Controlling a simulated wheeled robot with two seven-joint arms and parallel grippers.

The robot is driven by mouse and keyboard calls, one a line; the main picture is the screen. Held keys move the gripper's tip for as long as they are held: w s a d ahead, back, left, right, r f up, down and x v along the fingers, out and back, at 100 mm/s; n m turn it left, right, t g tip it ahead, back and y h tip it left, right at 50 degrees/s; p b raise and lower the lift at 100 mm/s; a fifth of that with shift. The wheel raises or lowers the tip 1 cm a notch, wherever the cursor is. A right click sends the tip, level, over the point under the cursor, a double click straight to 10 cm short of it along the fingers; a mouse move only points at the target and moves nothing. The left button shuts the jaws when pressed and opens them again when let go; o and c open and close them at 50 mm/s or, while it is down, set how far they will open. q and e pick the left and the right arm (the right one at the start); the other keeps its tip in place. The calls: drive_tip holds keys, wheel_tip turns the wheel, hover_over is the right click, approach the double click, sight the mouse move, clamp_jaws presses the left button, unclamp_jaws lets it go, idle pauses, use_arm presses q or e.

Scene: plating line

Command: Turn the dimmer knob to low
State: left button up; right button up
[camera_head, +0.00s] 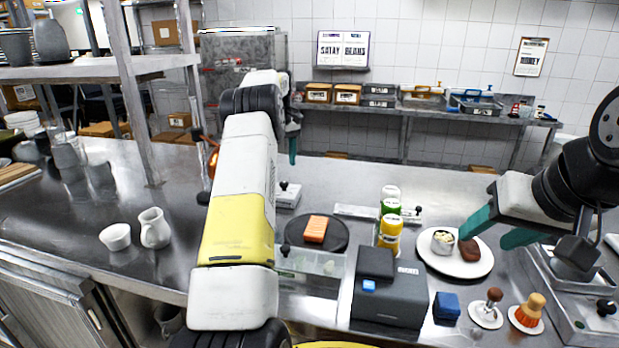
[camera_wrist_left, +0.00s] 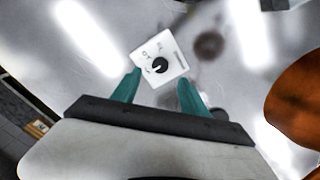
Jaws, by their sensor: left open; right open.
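The dimmer is a white box (camera_head: 288,196) with a black knob (camera_head: 284,186), on the steel counter just right of my left forearm. In the left wrist view the dimmer's white face (camera_wrist_left: 172,54) and black knob (camera_wrist_left: 160,65) lie just beyond and between the fingertips. The markings around the knob are too small to read. My left gripper (camera_wrist_left: 160,78) is open and empty, pointing at the dimmer, apart from the knob as far as I can tell. In the head view my forearm hides most of it. My right gripper (camera_head: 484,240) is open and empty above the white plate (camera_head: 470,272).
A dark round board (camera_head: 338,238) with an orange block stands near the dimmer. Bottles (camera_head: 389,235), a dark grey machine (camera_head: 390,295) and stamps (camera_head: 487,308) stand to the right. A copper-coloured object (camera_wrist_left: 300,105) is close at the wrist view's right. A jug (camera_head: 154,228) stands left.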

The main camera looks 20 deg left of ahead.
sight(284, 183)
use_arm(q)
wheel_tip(284, 183, down, 7)
drive_tip(key=shift+f, duration=0.1)
idle(0.3)
drive_tip(key=shift+c, duration=0.2)
clamp_jaws()
